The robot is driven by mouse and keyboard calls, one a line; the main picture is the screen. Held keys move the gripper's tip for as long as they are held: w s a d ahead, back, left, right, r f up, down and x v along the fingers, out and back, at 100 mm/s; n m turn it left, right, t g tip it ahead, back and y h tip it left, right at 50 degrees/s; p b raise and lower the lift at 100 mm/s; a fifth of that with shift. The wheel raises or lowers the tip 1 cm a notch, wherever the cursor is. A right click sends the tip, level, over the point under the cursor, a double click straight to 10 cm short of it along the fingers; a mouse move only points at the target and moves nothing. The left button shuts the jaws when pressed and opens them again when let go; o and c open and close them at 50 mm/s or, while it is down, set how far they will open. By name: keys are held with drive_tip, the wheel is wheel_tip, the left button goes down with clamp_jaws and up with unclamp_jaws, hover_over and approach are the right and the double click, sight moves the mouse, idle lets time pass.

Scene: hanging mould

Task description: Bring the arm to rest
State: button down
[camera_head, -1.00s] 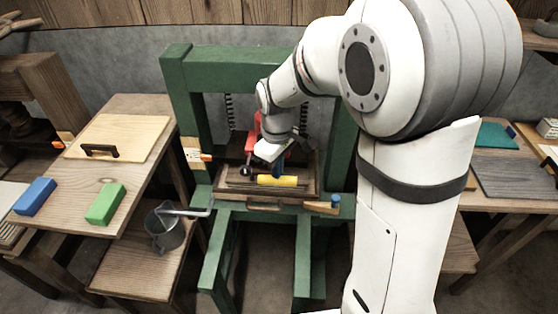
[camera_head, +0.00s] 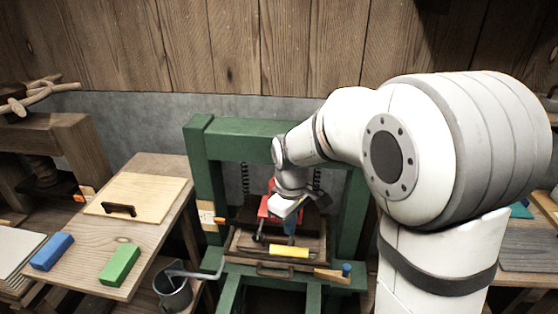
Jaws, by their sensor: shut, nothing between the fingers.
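My white arm reaches in from the right. My gripper (camera_head: 292,228) hangs at its end, in front of the green press frame (camera_head: 255,127) and above a wooden tray (camera_head: 236,242). It is shut with nothing held; its fingertips are small and partly lost against the dark background. A yellow block (camera_head: 289,251) lies on the tray below the gripper, apart from it. A red part (camera_head: 265,208) shows behind the gripper and is partly hidden by it.
A left bench holds a board with a dark handle (camera_head: 119,210), a blue block (camera_head: 52,251) and a green block (camera_head: 119,264). A metal pot (camera_head: 173,290) stands lower down. A wooden-handled tool (camera_head: 330,274) lies at the tray's right. My arm hides much of the right side.

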drive_tip(key=s+d+r+m+t, duration=0.1)
drive_tip(key=s+d+r+m, duration=0.2)
drive_tip(key=s, duration=0.5)
drive_tip(key=s+d+r+m+t, duration=0.2)
drive_tip(key=s+d+r+m, duration=0.2)
drive_tip(key=s, duration=0.5)
drive_tip(key=shift+s+d+r+m, duration=0.2)
drive_tip(key=shift+d+r+m, duration=0.1)
drive_tip(key=shift+d+m, duration=1)
drive_tip(key=shift+a, duration=0.15)
